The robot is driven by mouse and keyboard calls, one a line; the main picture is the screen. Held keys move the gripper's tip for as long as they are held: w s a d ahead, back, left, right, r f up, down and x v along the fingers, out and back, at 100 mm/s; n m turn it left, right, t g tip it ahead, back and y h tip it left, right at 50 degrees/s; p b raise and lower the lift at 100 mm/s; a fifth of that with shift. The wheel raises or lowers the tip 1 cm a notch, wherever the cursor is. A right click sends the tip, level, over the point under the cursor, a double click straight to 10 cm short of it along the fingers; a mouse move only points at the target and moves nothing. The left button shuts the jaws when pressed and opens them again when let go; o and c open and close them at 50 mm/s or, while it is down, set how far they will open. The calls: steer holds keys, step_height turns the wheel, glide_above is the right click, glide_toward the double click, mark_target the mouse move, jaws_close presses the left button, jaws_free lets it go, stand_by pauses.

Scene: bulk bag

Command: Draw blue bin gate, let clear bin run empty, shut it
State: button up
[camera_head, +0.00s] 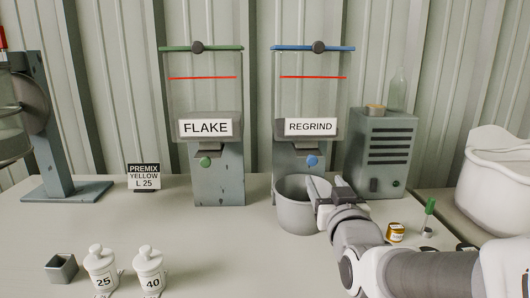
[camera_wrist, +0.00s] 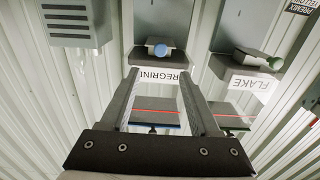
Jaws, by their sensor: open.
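The blue bin (camera_head: 314,98) is a clear hopper labelled REGRIND, with a blue top bar and a red line across it. I cannot make out how much material is inside. Its gate's round blue knob (camera_head: 312,161) is below the label and also shows in the wrist view (camera_wrist: 161,50), just beyond my fingertips. A grey pot (camera_head: 298,212) stands in front of the bin's base. My gripper (camera_head: 322,188) is open at the pot's right rim in the head view; whether they touch is unclear. In the wrist view my gripper's fingers (camera_wrist: 158,76) are apart with nothing between them.
The green bin (camera_head: 204,98) labelled FLAKE, with a green knob, stands to the left. A grey louvred box (camera_head: 382,152) is close on the right. A small amber jar (camera_head: 395,232) is near my arm. White canisters (camera_head: 149,270) stand front left; the table's middle left is clear.

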mark_target(313, 161)
steer(key=w+p, duration=0.1)
steer(key=w, duration=0.9)
steer(key=shift+w+p, duration=0.35)
steer(key=shift+w, duration=0.05)
jaws_close()
stand_by(1.0)
